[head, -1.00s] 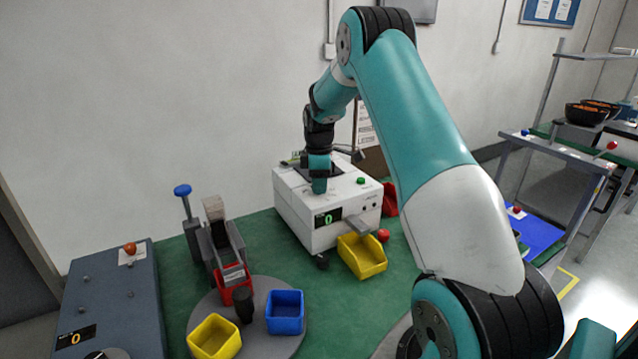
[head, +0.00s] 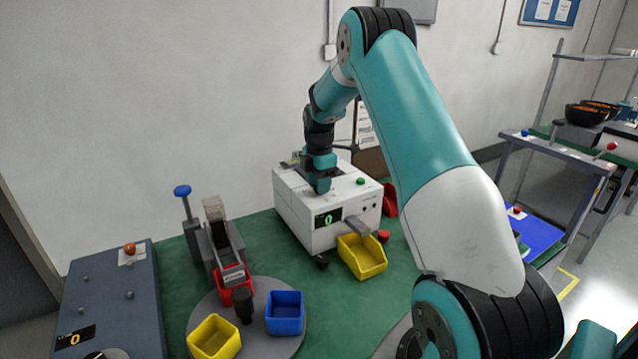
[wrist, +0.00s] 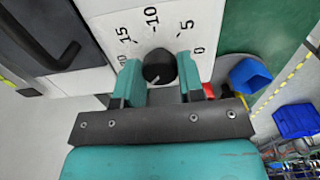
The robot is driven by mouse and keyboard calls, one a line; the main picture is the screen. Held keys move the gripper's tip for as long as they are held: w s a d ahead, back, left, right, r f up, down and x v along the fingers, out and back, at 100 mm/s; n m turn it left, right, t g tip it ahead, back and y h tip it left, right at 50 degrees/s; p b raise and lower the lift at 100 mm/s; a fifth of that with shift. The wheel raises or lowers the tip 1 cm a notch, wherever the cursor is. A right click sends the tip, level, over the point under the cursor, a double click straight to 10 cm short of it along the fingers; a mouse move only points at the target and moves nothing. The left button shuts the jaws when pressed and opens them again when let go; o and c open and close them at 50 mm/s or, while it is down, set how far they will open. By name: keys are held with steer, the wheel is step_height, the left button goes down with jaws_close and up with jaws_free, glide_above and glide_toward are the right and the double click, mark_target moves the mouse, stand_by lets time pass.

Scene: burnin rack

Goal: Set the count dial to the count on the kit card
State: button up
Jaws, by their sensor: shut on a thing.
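The count dial is a round black knob (wrist: 159,66) on the white face of a machine (head: 300,212). The wrist view shows printed numbers around it, with 0, 5, 10 and 15 readable. A short pale mark shows on the knob's near side. My gripper (wrist: 160,76) has a finger on each side of the knob and is shut on it. In the head view my gripper (head: 321,182) is at the machine's top, hiding the knob. The machine's black display (head: 328,218) shows a green 0. I cannot make out a kit card with a readable count.
A yellow bin (head: 362,258) stands before the machine. A turntable (head: 262,345) carries blue (head: 285,312), yellow (head: 214,338) and red (head: 236,290) bins. A blue-knobbed lever (head: 183,191) rises beside it. A grey console (head: 112,300) is at the left.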

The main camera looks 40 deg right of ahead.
steer(key=shift+w+r, duration=0.1)
steer(key=o, duration=0.9)
step_height(320, 180, up, 17)
steer(key=b, duration=0.2)
steer(key=shift+r+b, duration=0.2)
steer(key=shift+b, duration=0.2)
